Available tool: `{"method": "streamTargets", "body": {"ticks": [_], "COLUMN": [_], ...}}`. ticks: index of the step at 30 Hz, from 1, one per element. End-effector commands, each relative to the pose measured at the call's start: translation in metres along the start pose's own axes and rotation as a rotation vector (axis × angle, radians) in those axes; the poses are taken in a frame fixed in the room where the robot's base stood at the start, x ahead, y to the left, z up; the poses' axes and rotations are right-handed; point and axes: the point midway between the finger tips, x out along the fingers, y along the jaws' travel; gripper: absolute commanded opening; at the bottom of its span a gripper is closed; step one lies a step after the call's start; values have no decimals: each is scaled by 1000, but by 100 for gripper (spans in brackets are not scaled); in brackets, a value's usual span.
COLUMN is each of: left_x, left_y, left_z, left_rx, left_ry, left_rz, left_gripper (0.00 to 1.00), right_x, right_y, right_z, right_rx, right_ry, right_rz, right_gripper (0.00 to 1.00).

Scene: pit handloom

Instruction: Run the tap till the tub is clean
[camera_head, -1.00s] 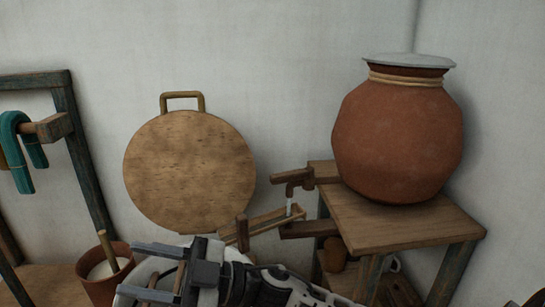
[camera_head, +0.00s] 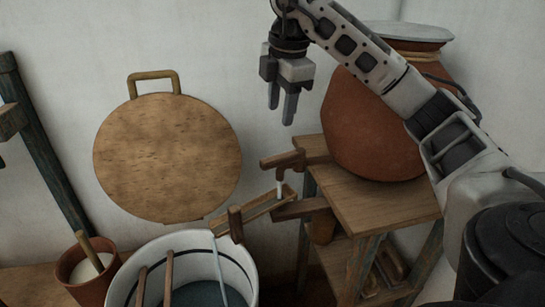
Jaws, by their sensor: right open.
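The wooden tap (camera_head: 283,160) juts left from the stand below the clay pot. A thin pale stream runs from it into the wooden trough (camera_head: 262,206). From the trough's lower end a stream (camera_head: 217,262) falls into the white tub (camera_head: 243,262) at the bottom. The tub holds dark blue-grey water (camera_head: 200,296); the frame's bottom edge cuts it off. My right gripper (camera_head: 282,108) is open and empty, fingers pointing down, above the tap and apart from it. My left gripper is out of view.
A large clay pot (camera_head: 365,135) with a pale lid stands on the wooden stand (camera_head: 375,205), partly behind my right arm. Two wooden sticks (camera_head: 168,278) lean in the tub. A clay cup (camera_head: 90,278) stands left of it. A round board (camera_head: 165,158) leans on the wall.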

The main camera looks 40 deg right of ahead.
Motion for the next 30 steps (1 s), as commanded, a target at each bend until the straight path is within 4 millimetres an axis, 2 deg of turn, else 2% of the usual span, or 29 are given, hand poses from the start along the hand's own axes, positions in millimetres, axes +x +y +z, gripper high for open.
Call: {"method": "streamTargets", "body": {"ticks": [1,3,6,15,21,30], "left_x": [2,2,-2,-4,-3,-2], "left_y": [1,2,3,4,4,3], "left_z": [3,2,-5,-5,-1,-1], "left_rx": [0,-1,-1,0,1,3], "left_ry": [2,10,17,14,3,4], "left_rz": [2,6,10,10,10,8], "left_gripper": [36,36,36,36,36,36], "right_x": [16,32,50,108,128,133], "right_y": [-1,-2,-1,-1,0,0], "right_z": [0,0,0,-1,-1,-2], "right_rx": [-1,-3,-3,-4,-5,-5], "right_ry": [0,0,-1,1,3,3], "right_rz": [-5,-6,-6,-3,0,0], "right_gripper": [44,44,44,44,44,44]}}
